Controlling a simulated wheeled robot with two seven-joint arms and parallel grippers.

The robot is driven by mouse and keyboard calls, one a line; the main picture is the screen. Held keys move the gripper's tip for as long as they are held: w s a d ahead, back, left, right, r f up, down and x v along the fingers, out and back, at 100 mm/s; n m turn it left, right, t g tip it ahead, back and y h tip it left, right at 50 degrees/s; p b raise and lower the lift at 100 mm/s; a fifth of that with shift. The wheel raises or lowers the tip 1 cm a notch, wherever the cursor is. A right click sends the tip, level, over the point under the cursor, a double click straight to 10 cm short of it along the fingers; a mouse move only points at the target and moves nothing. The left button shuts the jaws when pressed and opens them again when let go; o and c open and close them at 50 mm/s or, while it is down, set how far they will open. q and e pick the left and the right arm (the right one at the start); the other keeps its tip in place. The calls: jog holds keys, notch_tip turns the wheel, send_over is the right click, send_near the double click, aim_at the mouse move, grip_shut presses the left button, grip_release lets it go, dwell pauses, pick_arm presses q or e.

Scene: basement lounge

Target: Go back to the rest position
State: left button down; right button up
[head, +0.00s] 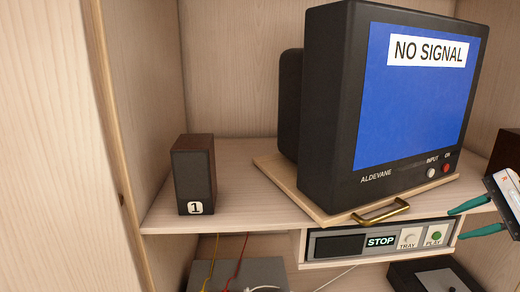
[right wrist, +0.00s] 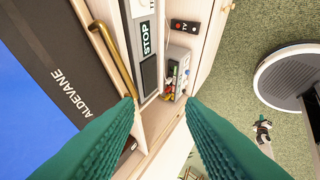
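My right gripper (head: 454,223) comes in from the right edge in the head view, its two teal fingers apart with nothing between them. It is in front of the shelf, to the right of the brass handle (head: 381,212) and near the PLAY button of the player (head: 340,245). In the right wrist view my right gripper (right wrist: 161,102) also shows open and empty, with the brass handle (right wrist: 112,52) beyond the left finger, apparently apart from it.
A black television (head: 335,120) reading NO SIGNAL stands on a wooden board (head: 275,172) with the handle at its front. A small speaker (head: 193,175) marked 1 stands left. Boxes and cables lie below. Carpet (right wrist: 245,90) and a dark round object (right wrist: 290,75) show in the wrist view.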

jog(key=w+a+f+m+t+y, duration=0.25)
jog(key=w+f+m, duration=0.35)
jog(key=f+m, duration=0.4)
jog(key=w+a+f+m+t+y, duration=0.1)
jog(key=w+f+m+t+y, duration=0.25)
jog(key=w+f+m, duration=0.45)
jog(key=s+d+f+m+t+h, duration=0.1)
jog(key=s+f+m+h, duration=0.3)
jog(key=f+m, duration=0.7)
jog(key=s+d+f+m+t+h, duration=0.15)
jog(key=s+f+m+h, duration=0.35)
jog(key=f, duration=1)
jog(key=s+a+f+m+g+h, duration=0.25)
jog(key=s+f+m, duration=0.45)
jog(key=s+f, duration=0.4)
jog(key=s+a+f+m+g+h, duration=0.1)
jog(key=s+f+m+g, duration=0.45)
jog(key=f, duration=0.75)
jog(key=s+a+f+m+g, duration=0.1)
jog(key=s+a+f+m, duration=0.1)
jog(key=s, duration=0.8)
jog(key=s+a+f+m+g, duration=0.2)
jog(key=s+a+f, duration=0.3)
jog(key=s, duration=0.5)
jog(key=s+a+f+m+g, duration=0.2)
jog(key=s+a+f+m, duration=0.1)
jog(key=s, duration=0.8)
jog(key=shift+a+f+m, duration=0.15)
jog(key=shift+a+m, duration=0.2)
jog(key=shift+m, duration=0.1)
